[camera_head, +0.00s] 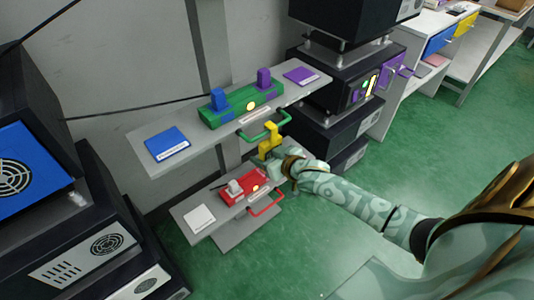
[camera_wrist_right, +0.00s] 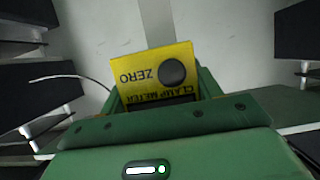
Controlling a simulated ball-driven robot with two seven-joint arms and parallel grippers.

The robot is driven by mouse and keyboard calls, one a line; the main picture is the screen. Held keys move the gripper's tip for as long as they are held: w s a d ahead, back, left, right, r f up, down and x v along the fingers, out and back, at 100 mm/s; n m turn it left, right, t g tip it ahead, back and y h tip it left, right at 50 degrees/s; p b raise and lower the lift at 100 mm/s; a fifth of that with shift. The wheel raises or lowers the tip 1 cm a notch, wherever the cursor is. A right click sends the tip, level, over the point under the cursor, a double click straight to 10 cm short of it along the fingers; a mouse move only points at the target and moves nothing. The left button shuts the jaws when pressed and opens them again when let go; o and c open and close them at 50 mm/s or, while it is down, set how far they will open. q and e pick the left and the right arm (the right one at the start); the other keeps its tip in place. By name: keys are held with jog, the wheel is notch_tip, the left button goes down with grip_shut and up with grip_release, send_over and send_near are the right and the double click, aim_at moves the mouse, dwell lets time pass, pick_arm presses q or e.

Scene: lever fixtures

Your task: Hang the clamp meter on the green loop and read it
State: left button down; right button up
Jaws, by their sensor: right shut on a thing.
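The yellow clamp meter (camera_head: 268,143) is held upright by my right gripper (camera_head: 274,164), its top at the green loop (camera_head: 284,119) in the head view. I cannot tell whether its jaw is around the loop or only in front of it. In the right wrist view the meter (camera_wrist_right: 150,75) shows ZERO, a round grey knob and a CLAMP METER label, upside down. A dark strip below the label is mostly hidden by my right gripper (camera_wrist_right: 155,110); no reading is legible. My left gripper is out of view.
A lower shelf holds a red block (camera_head: 242,188) with a grey lever and a red loop (camera_head: 266,204), below my right gripper. Blue (camera_head: 167,145) and purple (camera_head: 300,75) plates lie on the upper shelf. Dark cabinets stand on both sides. Green floor is open at right.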

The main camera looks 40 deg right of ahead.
jog(key=o, duration=1.3)
pick_arm(q)
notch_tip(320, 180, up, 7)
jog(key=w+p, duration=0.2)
jog(key=p, duration=0.5)
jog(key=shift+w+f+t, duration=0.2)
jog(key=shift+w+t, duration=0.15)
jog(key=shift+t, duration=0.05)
pick_arm(e)
jog(key=v, duration=1.6)
jog(key=shift+s, duration=0.15)
